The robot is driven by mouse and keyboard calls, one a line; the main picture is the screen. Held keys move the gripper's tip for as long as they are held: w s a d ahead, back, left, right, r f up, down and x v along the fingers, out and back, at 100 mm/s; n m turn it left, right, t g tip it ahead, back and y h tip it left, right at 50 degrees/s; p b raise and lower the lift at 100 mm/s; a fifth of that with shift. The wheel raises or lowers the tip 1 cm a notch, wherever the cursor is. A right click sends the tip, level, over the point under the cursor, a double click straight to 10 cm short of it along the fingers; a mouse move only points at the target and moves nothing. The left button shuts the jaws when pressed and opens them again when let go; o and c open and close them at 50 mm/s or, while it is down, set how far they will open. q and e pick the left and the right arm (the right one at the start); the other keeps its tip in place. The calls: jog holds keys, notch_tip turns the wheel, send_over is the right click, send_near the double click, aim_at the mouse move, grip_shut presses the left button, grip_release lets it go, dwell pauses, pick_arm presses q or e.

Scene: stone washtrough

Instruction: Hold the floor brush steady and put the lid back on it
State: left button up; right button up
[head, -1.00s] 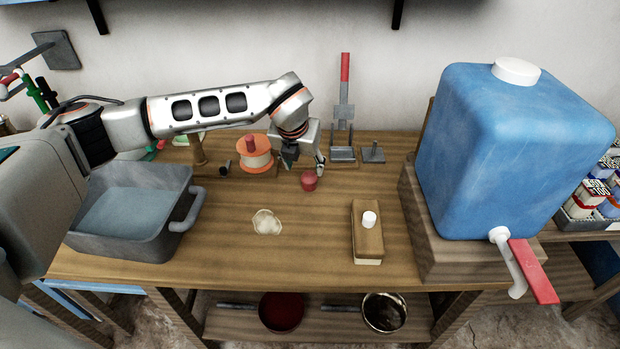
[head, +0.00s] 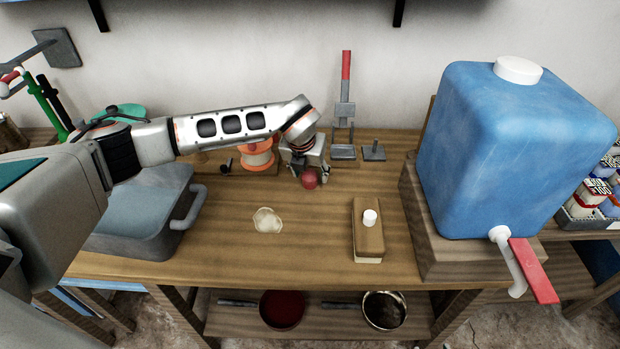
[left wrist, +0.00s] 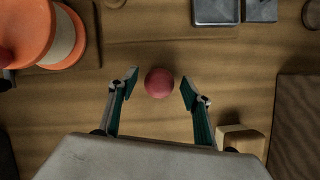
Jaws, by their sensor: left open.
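The floor brush appears to be the brown wooden block (head: 368,240) with a pale underside and a white stub (head: 369,217) on top. It lies on the bench right of centre; part of it shows in the left wrist view (left wrist: 241,141). A small round red piece (head: 309,181), perhaps the lid, sits on the bench behind and left of the brush. My left gripper (left wrist: 160,82) is open, pointing down over the red piece (left wrist: 159,83). The piece shows between its fingertips, with a gap on each side. My right gripper is not in view.
A pale flat patch (head: 267,220) lies left of the brush. An orange spool (head: 258,155) and grey stands (head: 373,151) are behind. A grey basin (head: 135,215) is left, a large blue container (head: 515,150) right. The front middle of the bench is mostly clear.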

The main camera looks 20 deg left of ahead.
aim_at(310, 173)
pick_arm(q)
jog(key=shift+w+f, duration=0.1)
jog(key=shift+f, duration=0.25)
jog(key=c, duration=1.1)
jog(key=shift+r, duration=0.15)
notch_tip(310, 173, up, 20)
